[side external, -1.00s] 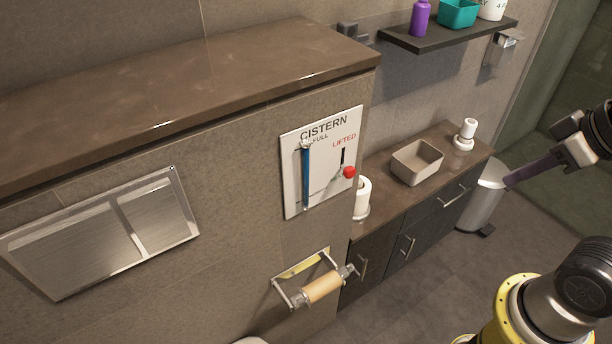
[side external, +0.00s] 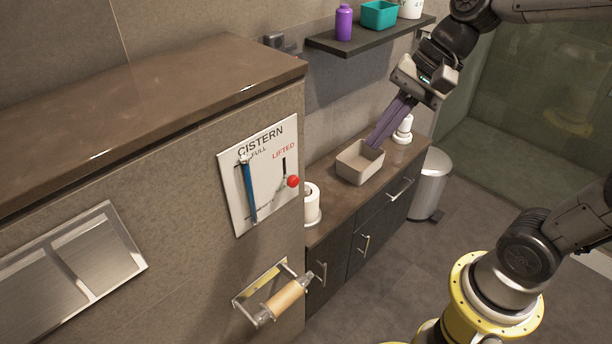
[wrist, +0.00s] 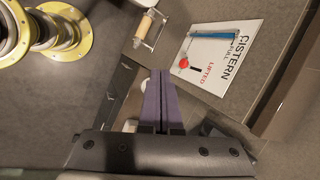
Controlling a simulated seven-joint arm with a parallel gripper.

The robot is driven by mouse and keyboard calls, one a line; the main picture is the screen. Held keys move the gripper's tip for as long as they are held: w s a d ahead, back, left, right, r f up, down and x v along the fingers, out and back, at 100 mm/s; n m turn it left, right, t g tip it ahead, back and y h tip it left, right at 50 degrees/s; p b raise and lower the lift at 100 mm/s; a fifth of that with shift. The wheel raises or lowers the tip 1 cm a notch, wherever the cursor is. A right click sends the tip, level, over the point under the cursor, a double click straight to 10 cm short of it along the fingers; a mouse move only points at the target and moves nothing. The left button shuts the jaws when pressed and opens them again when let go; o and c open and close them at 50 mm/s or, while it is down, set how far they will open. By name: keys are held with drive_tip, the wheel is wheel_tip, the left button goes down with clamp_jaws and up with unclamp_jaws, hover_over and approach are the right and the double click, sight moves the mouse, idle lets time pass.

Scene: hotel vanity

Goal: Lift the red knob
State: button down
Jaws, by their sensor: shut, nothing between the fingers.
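The red knob (side external: 293,181) sits at the right edge of the white cistern panel (side external: 234,196), at the lower end of a dark slot under the word "LIFTED". It also shows in the wrist view (wrist: 184,63). A blue bar (side external: 249,190) stands on the panel's left under "FULL". My gripper (side external: 374,143) is shut and empty, with its purple fingers pointing down and left, to the right of the knob and apart from it. In the wrist view the fingers (wrist: 159,75) lie together, left of the knob in the picture.
A beige bin (side external: 360,163) and paper rolls (side external: 312,203) stand on the counter beside the panel. A paper holder (side external: 277,293) juts from the wall below. A dark shelf (side external: 370,40) with a purple bottle (side external: 343,23) hangs above. Open air lies between gripper and panel.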

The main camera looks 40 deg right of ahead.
sight(290, 180)
drive_tip(key=w+d+f+m+g+y, duration=0.2)
drive_tip(key=w+d+f+m, duration=0.3)
drive_tip(key=w+f, duration=0.7)
drive_tip(key=m, duration=0.2)
drive_tip(key=shift+m+y, duration=0.4)
drive_tip(key=x, duration=1)
drive_tip(key=shift+w+a+r, duration=0.1)
drive_tip(key=shift+a+r, duration=0.45)
drive_tip(key=shift+r, duration=0.35)
drive_tip(key=shift+w+a+r, duration=0.1)
drive_tip(key=shift+a+r, duration=0.45)
drive_tip(key=shift+r, duration=0.3)
